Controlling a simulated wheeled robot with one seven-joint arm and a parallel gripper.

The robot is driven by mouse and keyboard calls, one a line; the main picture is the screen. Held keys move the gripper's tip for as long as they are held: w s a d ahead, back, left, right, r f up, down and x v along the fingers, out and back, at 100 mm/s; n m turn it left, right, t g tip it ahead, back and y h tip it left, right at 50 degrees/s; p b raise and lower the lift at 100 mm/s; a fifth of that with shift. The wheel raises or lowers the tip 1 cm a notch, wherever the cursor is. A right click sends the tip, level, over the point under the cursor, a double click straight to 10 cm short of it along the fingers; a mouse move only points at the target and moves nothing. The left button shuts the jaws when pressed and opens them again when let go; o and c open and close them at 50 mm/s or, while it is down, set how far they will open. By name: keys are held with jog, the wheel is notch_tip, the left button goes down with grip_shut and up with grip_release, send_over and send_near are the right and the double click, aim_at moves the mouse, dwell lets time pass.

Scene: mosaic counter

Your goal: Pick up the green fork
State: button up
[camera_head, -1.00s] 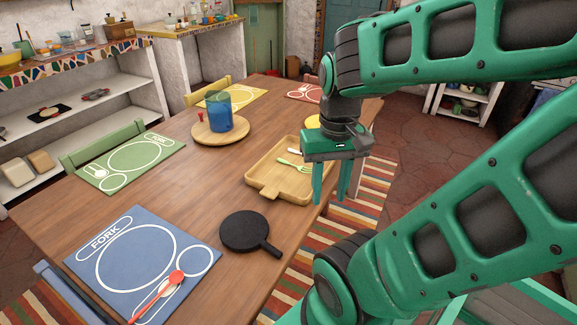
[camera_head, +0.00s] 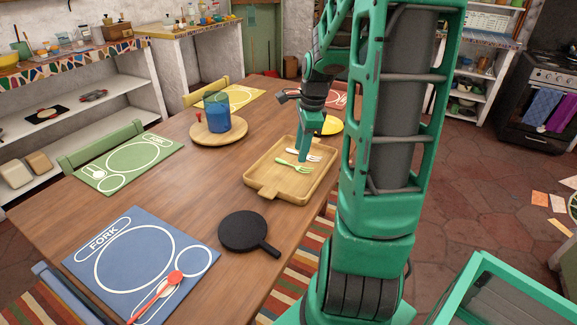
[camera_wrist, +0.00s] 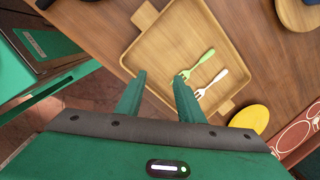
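The green fork (camera_head: 292,165) lies in a square wooden tray (camera_head: 262,181) on the table. In the wrist view the green fork (camera_wrist: 199,64) lies slanted, its tines close to the tip of my right-hand finger. A white fork (camera_wrist: 212,83) lies beside it, and shows partly behind my gripper in the head view. My gripper (camera_wrist: 160,75) is open, with a gap between its fingers and nothing in it. In the head view my gripper (camera_head: 303,158) hangs over the tray's far right part. I cannot tell whether a finger touches the green fork.
A yellow round plate (camera_head: 331,125) is just beyond the tray. A black pan (camera_head: 243,231) lies nearer, to the left. A blue cup (camera_head: 218,112) stands on a round board (camera_head: 205,136). The blue placemat (camera_head: 81,253) holds a red spoon (camera_head: 160,290). The table's middle is clear.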

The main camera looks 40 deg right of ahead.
jog(key=w+d+f+m+t+y, duration=0.1)
jog(key=w+d+f+m+t, duration=0.15)
jog(key=w+d+m, duration=0.5)
send_near(290, 163)
jog(key=shift+w+a+f+m, duration=0.25)
jog(key=shift+w+f, duration=0.5)
jog(key=shift+f, duration=0.3)
jog(key=shift+x, duration=2.7)
jog(key=shift+s+d, duration=0.15)
grip_shut()
